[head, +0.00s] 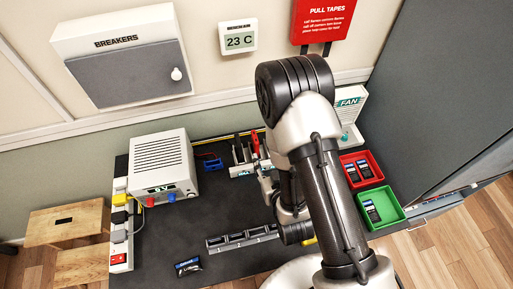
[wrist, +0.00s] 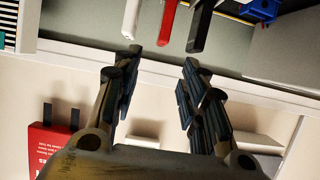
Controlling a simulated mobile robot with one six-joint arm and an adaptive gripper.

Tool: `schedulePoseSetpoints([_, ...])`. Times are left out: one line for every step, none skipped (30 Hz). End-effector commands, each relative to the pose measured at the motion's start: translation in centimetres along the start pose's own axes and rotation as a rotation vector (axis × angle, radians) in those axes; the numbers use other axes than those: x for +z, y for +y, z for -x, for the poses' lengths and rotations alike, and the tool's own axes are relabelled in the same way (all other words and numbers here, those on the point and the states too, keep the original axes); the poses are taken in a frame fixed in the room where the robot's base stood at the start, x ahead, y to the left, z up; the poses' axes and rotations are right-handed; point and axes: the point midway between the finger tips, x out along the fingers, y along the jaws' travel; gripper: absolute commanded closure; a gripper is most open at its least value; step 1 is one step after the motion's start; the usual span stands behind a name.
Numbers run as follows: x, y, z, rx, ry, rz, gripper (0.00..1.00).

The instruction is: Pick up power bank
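A small dark pack with blue and white print (head: 187,266) lies flat near the front left of the dark worktop (head: 165,235) in the head view. It looks most like the power bank, but its label is too small to read. It is not visible in the wrist view. My gripper (wrist: 160,70) is open in the wrist view, its two dark fingers spread with nothing between them. In the head view my arm hides most of the gripper, which is well away from the pack, toward the back of the worktop.
A power supply (head: 162,165) and a power strip (head: 120,235) stand left. Upright tools, including a red handle (wrist: 168,20), stand at the back. Red (head: 376,180) and green (head: 391,219) trays hold phones.

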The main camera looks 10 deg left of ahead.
Motion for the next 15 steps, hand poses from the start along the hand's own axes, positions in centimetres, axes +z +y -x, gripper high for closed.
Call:
schedulePoseSetpoints([0.4,0.0,-0.8,0.000,0.005,0.000,0.61])
schedulePoseSetpoints([0.4,0.0,-1.1,0.000,0.006,0.000,0.61])
schedulePoseSetpoints([0.5,0.0,-1.4,0.000,0.005,0.000,0.61])
schedulePoseSetpoints([0.4,0.0,-1.7,0.000,0.006,-0.001,0.61])
schedulePoseSetpoints([0.5,0.0,-1.9,0.000,0.005,-0.001,0.61])
schedulePoseSetpoints([0.4,0.0,-2.2,0.000,0.006,-0.001,0.61])
schedulePoseSetpoints([0.4,0.0,-2.4,0.000,0.005,-0.001,0.61])
schedulePoseSetpoints([0.4,0.0,-2.7,0.000,0.006,-0.001,0.61])
schedulePoseSetpoints([0.4,0.0,-2.9,0.000,0.005,-0.001,0.61])
schedulePoseSetpoints([0.4,0.0,-3.1,0.000,0.005,-0.001,0.61])
schedulePoseSetpoints([0.4,0.0,-3.5,0.000,0.005,-0.001,0.61])
schedulePoseSetpoints([0.4,0.0,-3.8,0.000,0.005,-0.001,0.61])
schedulePoseSetpoints([0.4,0.0,-4.1,0.000,0.005,-0.001,0.61])
schedulePoseSetpoints([0.4,0.0,-4.3,0.000,0.005,-0.001,0.61])
schedulePoseSetpoints([0.4,0.0,-4.7,0.000,0.005,-0.001,0.61])
